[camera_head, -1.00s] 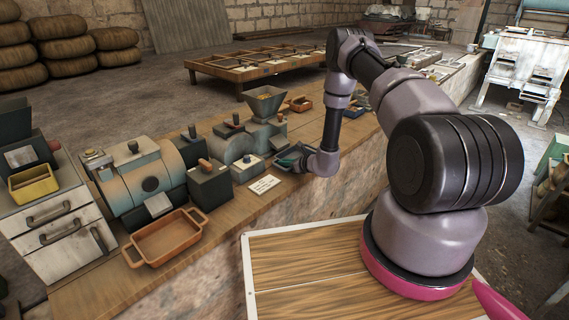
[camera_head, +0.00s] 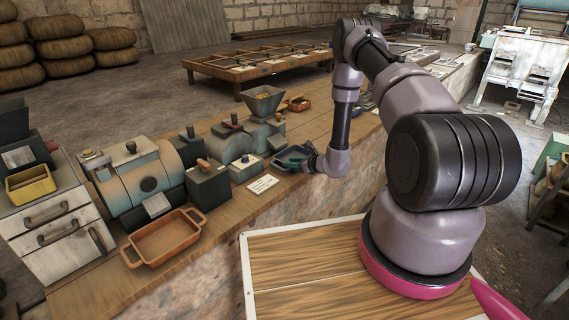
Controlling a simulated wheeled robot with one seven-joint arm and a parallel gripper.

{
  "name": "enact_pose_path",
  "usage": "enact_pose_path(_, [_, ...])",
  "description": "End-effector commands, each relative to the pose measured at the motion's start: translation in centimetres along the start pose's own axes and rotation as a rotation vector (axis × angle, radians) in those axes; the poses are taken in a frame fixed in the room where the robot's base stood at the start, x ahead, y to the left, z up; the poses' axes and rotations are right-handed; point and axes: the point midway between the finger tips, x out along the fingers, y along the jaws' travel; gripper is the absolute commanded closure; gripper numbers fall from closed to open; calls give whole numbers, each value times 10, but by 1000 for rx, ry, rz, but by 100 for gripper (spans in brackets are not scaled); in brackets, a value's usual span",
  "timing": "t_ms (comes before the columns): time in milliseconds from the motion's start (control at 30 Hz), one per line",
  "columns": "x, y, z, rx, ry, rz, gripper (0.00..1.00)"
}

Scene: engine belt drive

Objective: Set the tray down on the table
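A small dark tray (camera_head: 289,158) with a greenish tint is at the end of my arm, over the far part of the long wooden table (camera_head: 215,228). My gripper (camera_head: 303,155) is at the tray's right side and appears shut on its rim. The fingertips are small and partly hidden against the tray. The tray seems slightly above the table top, but the gap is hard to judge.
An orange two-handled tray (camera_head: 163,238) stands empty at the near left. A teal motor (camera_head: 135,178), a dark box (camera_head: 209,184), a hopper (camera_head: 263,104) and a white label card (camera_head: 262,184) crowd the table left of the gripper. A small orange tray (camera_head: 299,104) lies beyond.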

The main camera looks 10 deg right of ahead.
Motion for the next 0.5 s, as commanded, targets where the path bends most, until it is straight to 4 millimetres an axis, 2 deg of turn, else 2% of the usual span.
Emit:
enact_pose_path(33, [-12,-1,0,3,2,-2,67])
enact_pose_path(200, [-45,-1,0,1,1,-3,67])
enact_pose_path(333, [-60,-1,0,1,1,-1,67])
enact_pose_path(500, [-68,0,0,-1,0,0,67])
